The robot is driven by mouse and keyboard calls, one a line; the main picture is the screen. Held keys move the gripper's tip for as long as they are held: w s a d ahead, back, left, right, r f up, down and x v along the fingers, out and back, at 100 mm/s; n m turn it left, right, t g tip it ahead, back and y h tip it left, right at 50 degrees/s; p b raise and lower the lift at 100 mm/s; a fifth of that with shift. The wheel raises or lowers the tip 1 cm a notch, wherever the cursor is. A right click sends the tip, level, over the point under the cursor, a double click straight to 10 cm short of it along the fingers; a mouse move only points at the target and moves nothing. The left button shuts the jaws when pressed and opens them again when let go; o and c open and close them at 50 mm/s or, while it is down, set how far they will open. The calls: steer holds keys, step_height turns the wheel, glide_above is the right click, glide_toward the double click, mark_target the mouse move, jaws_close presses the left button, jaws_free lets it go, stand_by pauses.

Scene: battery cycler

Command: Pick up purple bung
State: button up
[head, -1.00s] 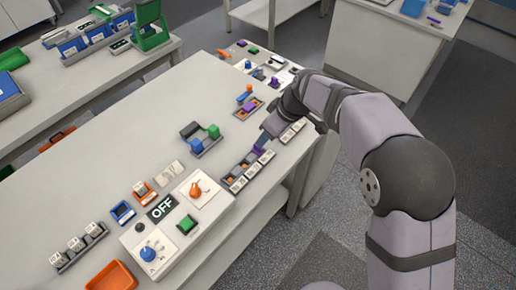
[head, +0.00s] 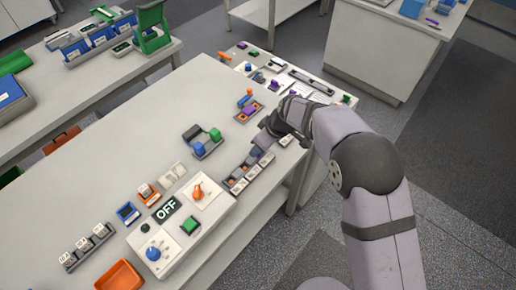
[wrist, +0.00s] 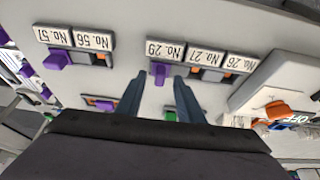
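In the wrist view, a purple bung (wrist: 160,72) sits at the slot labelled No. 29. Another purple bung (wrist: 55,60) sits at the slot labelled No. 57, to the left. My gripper (wrist: 158,79) is open and empty. Its two fingers point toward the No. 29 slot, and that bung appears between the fingertips in the picture. The height gap between tips and bung is hard to judge. In the head view my gripper (head: 263,142) is over the labelled row at the table's right edge and hides part of it.
The slots No. 27 and No. 26 hold orange pieces. A control box (head: 166,209) reading OFF has an orange knob (head: 198,191). A tray with blue and green blocks (head: 203,148) stands left of my gripper. An orange tray (head: 119,275) lies at the front.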

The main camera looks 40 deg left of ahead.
steer(key=shift+a+f, duration=0.15)
steer(key=shift+f, duration=0.25)
jaws_close()
steer(key=shift+r, duration=0.1)
